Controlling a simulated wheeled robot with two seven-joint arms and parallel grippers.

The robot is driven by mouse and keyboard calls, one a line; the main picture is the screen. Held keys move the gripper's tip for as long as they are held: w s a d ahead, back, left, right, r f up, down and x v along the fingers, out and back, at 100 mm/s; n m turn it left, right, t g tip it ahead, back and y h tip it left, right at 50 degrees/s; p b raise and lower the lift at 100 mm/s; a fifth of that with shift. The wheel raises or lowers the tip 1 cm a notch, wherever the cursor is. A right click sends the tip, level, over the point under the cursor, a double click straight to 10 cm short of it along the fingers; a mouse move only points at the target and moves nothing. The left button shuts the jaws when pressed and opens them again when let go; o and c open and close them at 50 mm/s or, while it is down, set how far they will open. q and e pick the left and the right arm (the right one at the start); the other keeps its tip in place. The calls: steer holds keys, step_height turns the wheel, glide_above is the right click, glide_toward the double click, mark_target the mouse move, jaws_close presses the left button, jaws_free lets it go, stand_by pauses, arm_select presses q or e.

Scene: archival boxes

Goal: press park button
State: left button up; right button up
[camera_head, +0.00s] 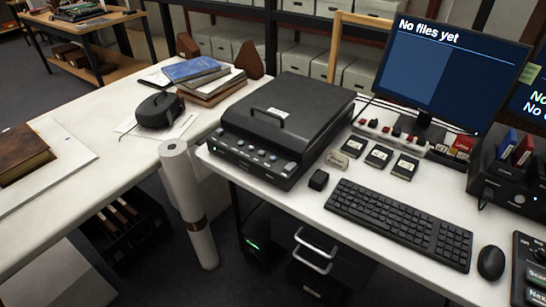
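No button labelled "park" can be read from here. A black flatbed scanner (310,95) with a closed lid and a handle stands on the white desk. Its front panel (250,153) carries several small round buttons, with labels too small to read. At the lower right edge, a dark control panel (521,262) is cut off by the frame. It shows a knob and lit keys, one reading "Scan" and one partly reading "Nex". Any other keys on it are out of view. Neither of my grippers is in view.
A keyboard (400,222), a mouse (491,262), and a small black block (318,180) lie on the desk. Several cartridges (379,157) lie behind the keyboard. A monitor (450,75) reads "No files yet". A paper roll (187,205) stands between the desks. An old book (22,158) lies left.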

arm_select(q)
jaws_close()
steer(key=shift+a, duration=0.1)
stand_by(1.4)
